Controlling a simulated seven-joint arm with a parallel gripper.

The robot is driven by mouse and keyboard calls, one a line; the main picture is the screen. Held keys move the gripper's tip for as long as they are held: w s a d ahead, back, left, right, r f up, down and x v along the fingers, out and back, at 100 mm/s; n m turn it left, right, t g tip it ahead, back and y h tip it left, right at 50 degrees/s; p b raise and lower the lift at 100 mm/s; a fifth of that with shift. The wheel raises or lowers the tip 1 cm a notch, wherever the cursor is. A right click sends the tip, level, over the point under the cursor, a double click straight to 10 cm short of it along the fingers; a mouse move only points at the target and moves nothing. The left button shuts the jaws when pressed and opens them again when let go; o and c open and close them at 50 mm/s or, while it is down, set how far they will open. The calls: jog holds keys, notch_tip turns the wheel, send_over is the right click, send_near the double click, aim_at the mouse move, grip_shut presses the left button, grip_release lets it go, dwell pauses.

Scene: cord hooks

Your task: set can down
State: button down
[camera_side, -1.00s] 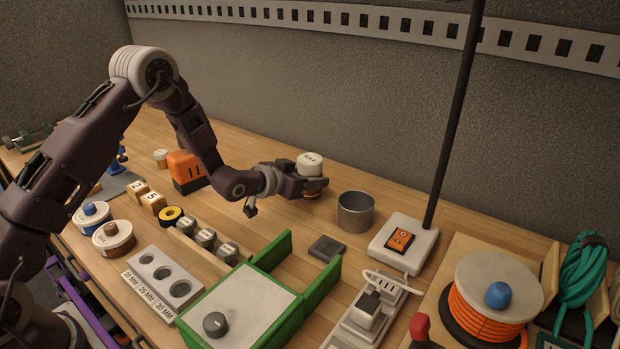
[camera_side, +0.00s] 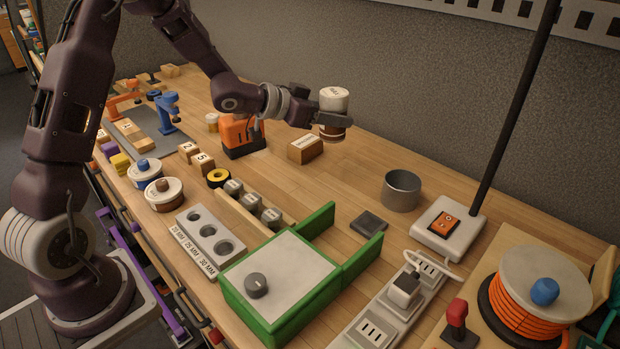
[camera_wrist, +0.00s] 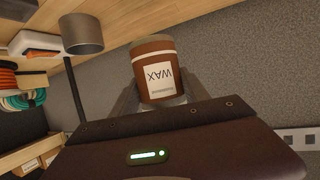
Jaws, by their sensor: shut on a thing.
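A brown wax can with a pale lid (camera_side: 334,98) is held between the fingers of my gripper (camera_side: 334,122), in the air above the back of the bench. In the wrist view the can (camera_wrist: 155,66) shows a white label reading WAX, upside down in the picture. My gripper's fingers (camera_wrist: 156,95) are shut around it, one on each side. The can looks about upright in the side view.
A small labelled wooden block (camera_side: 305,149) stands on the bench below and left of the can. An orange box (camera_side: 241,133) is further left. Bare wood lies between block and cup.

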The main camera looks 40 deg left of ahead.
jog(key=s+m+g+h, duration=0.2)
jog(key=s+m+h, duration=0.2)
jog(key=s, duration=0.8)
jog(key=f, duration=1)
jog(key=shift+a+f, duration=0.25)
jog(key=shift+a, duration=0.1)
jog(key=shift+f, duration=0.1)
jog(key=shift+f, duration=0.1)
